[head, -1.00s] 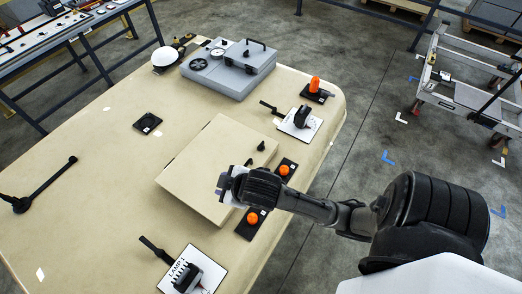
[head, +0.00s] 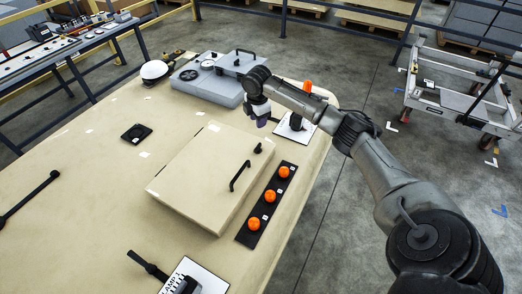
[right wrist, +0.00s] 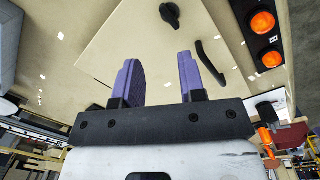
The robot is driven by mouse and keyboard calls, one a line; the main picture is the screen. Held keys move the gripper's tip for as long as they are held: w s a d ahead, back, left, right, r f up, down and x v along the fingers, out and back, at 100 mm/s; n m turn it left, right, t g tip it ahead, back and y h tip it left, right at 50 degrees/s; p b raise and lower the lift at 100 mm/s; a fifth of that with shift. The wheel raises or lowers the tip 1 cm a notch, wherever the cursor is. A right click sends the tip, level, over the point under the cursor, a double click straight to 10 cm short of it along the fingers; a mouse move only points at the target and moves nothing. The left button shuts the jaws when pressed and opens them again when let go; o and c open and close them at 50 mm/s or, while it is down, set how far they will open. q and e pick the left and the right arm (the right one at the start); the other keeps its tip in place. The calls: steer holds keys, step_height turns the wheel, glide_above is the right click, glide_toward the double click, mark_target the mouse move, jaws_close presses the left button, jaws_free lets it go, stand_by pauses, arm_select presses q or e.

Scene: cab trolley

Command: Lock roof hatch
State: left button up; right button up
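The roof hatch (head: 210,177) is a beige square panel lying flat and closed on the beige roof. A black bar handle (head: 239,176) and a small black latch knob (head: 257,148) are on its right side. In the right wrist view the knob (right wrist: 170,14) and handle (right wrist: 210,63) show beyond the fingertips. I cannot tell whether the knob is locked. My right gripper (head: 262,118) is raised over the far right side of the hatch, apart from it. Its purple fingers (right wrist: 160,75) are open and empty. My left gripper is not in view.
A black strip with orange buttons (head: 270,197) lies right of the hatch. A grey box (head: 215,82) and a white helmet (head: 154,70) are at the far end. A switch plate (head: 193,279) is in front. The roof left of the hatch is mostly clear.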

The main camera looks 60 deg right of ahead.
mark_target(258, 146)
steer(key=f+n, duration=0.2)
steer(key=f, duration=0.2)
steer(key=f+n, duration=0.2)
steer(key=f, duration=0.3)
steer(key=f+n, duration=0.2)
steer(key=f, duration=0.2)
steer(key=shift+s+a+f+y, duration=0.15)
steer(key=shift+a+f+y, duration=0.25)
jaws_close()
stand_by(0.3)
